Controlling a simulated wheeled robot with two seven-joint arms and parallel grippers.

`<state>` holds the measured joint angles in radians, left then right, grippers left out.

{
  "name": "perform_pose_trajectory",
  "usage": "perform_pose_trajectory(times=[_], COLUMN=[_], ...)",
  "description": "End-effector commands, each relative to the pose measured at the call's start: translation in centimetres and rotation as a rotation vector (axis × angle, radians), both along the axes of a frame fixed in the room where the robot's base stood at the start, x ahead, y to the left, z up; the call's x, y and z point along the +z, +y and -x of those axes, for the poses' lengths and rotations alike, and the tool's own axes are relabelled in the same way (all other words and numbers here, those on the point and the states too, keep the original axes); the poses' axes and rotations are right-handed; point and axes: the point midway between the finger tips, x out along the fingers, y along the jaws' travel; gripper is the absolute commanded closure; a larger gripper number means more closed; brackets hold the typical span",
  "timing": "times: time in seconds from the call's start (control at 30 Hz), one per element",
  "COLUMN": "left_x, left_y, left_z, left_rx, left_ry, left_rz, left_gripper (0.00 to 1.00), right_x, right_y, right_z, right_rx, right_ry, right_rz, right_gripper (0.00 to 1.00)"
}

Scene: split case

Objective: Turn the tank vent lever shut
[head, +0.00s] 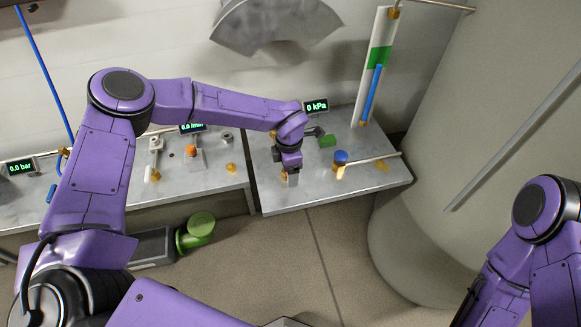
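My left arm reaches over the right-hand metal bench, and its gripper (292,180) points down near the front left of that bench. The fingers are small and dark, and I cannot tell whether they are open or shut. A brass fitting (284,178) shows partly beside the fingers; the gripper hides the rest of it. A green handle (327,141) sits behind and to the right of the gripper, and a blue knob (341,157) on a brass valve is to its right. No label shows which one is the tank vent lever. My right gripper is out of view.
A display (316,106) reads 0 kPa. A sight tube (376,75) with a green band and blue column rises at the back. A large grey tank (430,180) stands right of the bench (370,190). A left bench (210,180) carries fittings; a green motor part (195,233) lies below.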

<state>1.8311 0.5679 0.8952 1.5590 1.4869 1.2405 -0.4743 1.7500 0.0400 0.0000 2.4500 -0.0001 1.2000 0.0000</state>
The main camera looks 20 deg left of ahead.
Motion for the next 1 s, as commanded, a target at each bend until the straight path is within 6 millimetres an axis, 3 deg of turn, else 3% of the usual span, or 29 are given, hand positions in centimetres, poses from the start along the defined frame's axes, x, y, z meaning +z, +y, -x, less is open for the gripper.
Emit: perform_pose_trajectory(times=[0.47, 0.5, 0.57, 0.83, 1.0], left_x=[0.1, 0.1, 0.1, 0.2, 3.0], left_y=[0.1, 0.1, 0.1, 0.0, 0.0], left_z=[-0.1, -0.1, -0.1, -0.1, -0.1], left_rx=[-0.017, -0.017, -0.016, -0.015, -0.015], left_ry=[-0.003, -0.003, -0.003, -0.003, -0.007], left_rz=[-0.001, -0.001, -0.001, 0.001, 0.001], left_gripper=[0.56, 0.22, 0.03, 0.0, 0.0], right_x=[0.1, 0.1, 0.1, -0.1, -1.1], right_y=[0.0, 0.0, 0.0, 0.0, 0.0], right_z=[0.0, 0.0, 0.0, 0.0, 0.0], right_rx=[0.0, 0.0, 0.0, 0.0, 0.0], right_ry=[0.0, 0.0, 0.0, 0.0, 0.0], right_rz=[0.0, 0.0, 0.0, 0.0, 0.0], right_gripper=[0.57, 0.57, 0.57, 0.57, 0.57])
